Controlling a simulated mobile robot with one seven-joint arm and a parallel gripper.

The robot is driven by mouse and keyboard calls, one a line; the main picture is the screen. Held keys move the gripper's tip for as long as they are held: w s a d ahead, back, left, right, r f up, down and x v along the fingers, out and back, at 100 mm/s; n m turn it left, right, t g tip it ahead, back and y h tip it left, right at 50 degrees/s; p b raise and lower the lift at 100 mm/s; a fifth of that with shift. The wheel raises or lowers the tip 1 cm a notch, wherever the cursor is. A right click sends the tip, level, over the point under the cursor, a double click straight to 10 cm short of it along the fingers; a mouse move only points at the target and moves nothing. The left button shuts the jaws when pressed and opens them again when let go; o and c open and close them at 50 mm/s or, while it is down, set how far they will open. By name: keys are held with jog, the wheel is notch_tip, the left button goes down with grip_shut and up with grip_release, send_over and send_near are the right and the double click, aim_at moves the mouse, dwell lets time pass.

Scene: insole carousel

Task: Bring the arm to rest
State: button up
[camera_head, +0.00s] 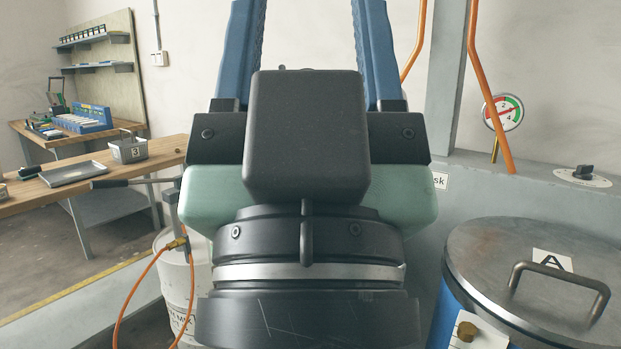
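My gripper (307,35) fills the middle of the head view, very close to the camera and pointing up. Its two blue fingers stand wide apart, and only bare wall shows between them. The fingertips are cut off by the top edge of the picture. The black and pale green gripper body and the wrist hide the middle of the scene behind them.
At left stands a wooden bench (165,152) with a grey tray (75,173) and a bin marked 3 (129,151). A lidded drum marked A (500,240) is at lower right. Orange hoses (482,95) and a dial gauge (503,112) are at upper right.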

notch_tip(320, 180, up, 24)
jog(key=p, duration=2.2)
jog(key=shift+w+r, duration=0.15)
jog(key=shift+r, duration=0.1)
